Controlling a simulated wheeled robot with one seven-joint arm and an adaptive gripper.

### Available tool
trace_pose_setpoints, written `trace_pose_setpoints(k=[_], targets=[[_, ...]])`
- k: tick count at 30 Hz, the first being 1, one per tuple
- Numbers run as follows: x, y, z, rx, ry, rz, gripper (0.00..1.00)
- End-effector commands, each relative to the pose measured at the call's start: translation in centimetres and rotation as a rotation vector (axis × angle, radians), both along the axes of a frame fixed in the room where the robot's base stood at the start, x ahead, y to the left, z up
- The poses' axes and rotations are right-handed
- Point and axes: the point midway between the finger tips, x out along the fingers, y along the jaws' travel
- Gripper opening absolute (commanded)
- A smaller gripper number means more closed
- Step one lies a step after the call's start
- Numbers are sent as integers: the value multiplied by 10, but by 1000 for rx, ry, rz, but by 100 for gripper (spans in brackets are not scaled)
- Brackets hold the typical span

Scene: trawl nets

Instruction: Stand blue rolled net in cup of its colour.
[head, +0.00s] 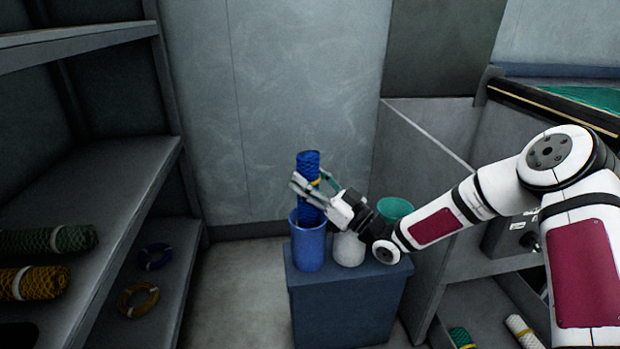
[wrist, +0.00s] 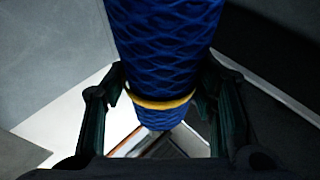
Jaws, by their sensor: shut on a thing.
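The blue rolled net (head: 308,165) stands nearly upright, with its lower end inside the mouth of the blue cup (head: 308,248). Its depth in the cup is hidden by the cup wall. My gripper (head: 316,188) is shut on the net around its middle, close above the cup's rim. In the wrist view the blue net (wrist: 163,45) with a yellow band runs between the two fingers of my gripper (wrist: 160,112). The cup cannot be made out in the wrist view.
The blue cup stands on a dark blue stand (head: 345,305) beside a white cup (head: 348,248) and a green cup (head: 395,208). Left shelves hold a green roll (head: 48,240), a yellow roll (head: 35,283) and two rings. More rolls lie low at the right.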

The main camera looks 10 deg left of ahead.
Motion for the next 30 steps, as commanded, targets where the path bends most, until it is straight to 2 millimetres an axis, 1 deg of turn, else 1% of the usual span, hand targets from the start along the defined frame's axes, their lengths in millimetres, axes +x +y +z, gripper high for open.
trace_pose_setpoints(k=[6, 7, 8, 9, 10, 19, 22, 26, 30], targets=[[0, 0, 1, 2, -3, 1, 4], [0, 0, 1, 2, -2, 0, 57], [0, 0, 1, 2, -2, 0, 64], [0, 0, 1, 2, -2, 0, 73], [0, 0, 1, 2, -2, 0, 76], [0, -1, -1, -1, 2, -1, 76], [-2, -5, -3, -2, 1, -1, 76], [-9, -19, -9, -2, 3, -2, 76], [-22, -42, -20, -1, 2, -4, 76]])
